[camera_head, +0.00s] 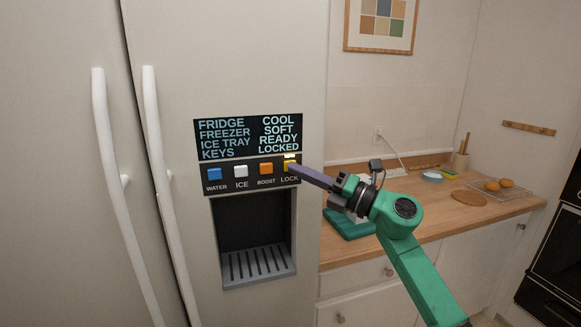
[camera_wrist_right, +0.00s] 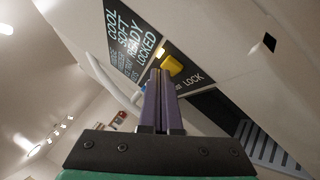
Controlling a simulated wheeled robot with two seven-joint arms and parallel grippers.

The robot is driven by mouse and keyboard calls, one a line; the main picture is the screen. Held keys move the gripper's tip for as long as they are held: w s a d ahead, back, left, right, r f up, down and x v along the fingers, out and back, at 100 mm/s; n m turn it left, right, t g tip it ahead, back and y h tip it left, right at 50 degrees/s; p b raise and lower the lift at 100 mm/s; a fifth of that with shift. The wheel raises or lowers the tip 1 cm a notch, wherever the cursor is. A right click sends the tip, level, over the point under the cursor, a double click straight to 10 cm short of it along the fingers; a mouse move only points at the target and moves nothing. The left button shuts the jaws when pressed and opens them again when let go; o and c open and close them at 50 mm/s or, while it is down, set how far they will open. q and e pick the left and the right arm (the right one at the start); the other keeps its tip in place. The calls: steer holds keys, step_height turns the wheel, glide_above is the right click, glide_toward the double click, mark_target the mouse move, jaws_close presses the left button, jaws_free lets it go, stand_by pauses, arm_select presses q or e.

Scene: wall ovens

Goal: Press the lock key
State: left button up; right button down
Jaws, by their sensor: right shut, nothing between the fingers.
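The yellow lock key (camera_head: 289,166) is at the right end of the key row on the fridge's panel, with "LOCK" printed below it. A small lit bar shows just above it. The display (camera_head: 248,138) reads "KEYS LOCKED". My right gripper (camera_head: 293,168) is shut and empty, with its purple fingertips at the yellow key, covering part of it. In the right wrist view the fingertips (camera_wrist_right: 159,75) are close beside the yellow key (camera_wrist_right: 171,65); I cannot tell whether they touch it. My left gripper is not in view.
The blue water key (camera_head: 214,173), white ice key (camera_head: 240,171) and orange boost key (camera_head: 266,168) sit left of the lock key. Below is the dispenser recess with a slatted tray (camera_head: 258,264). A wooden counter (camera_head: 440,215) with kitchen items stands to the right.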

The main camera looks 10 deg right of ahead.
steer(key=shift+s+d, duration=0.1)
steer(key=shift+s, duration=0.75)
steer(key=s+b, duration=0.1)
steer(key=s, duration=0.5)
steer(key=shift+d+b, duration=0.15)
steer(key=shift+b, duration=0.25)
steer(key=shift+w, duration=0.1)
